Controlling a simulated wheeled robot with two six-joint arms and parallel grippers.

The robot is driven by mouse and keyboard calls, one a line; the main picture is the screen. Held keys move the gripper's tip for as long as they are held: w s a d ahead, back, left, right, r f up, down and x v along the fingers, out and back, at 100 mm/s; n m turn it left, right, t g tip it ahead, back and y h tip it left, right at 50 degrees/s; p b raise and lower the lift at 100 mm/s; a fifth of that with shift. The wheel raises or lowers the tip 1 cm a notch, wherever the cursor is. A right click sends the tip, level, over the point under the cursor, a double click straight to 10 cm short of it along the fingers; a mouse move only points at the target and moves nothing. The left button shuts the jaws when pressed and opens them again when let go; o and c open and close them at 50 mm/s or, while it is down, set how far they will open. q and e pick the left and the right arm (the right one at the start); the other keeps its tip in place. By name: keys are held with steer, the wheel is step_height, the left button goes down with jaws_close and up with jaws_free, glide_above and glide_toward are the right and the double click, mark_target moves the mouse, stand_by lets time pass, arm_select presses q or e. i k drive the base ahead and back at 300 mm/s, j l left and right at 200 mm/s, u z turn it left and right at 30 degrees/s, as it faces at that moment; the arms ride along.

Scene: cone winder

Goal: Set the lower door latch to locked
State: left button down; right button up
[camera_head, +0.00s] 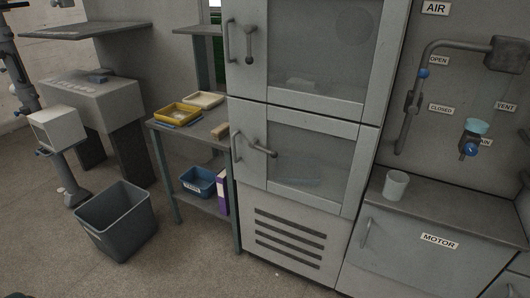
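The lower door (305,156) of the tall grey cabinet is closed in the head view, with a window in a pale frame. Near its left edge is a vertical bar handle (237,146). Just right of it is the lower door latch (262,149), a dark lever that points right and slightly down. The upper door latch (249,42) has its lever hanging down instead. No locked or unlocked marking is legible by the lower latch. Neither gripper is in view.
A grey bin (117,219) stands on the floor. The floor before the cabinet is clear.

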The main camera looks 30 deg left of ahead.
mark_target(252, 144)
steer(key=i+l+u, duration=0.1)
steer(key=u, duration=0.3)
steer(key=l+u, duration=0.15)
steer(key=u, duration=0.25)
steer(key=l+u, duration=0.2)
steer(key=u, duration=0.2)
steer(key=i, duration=0.05)
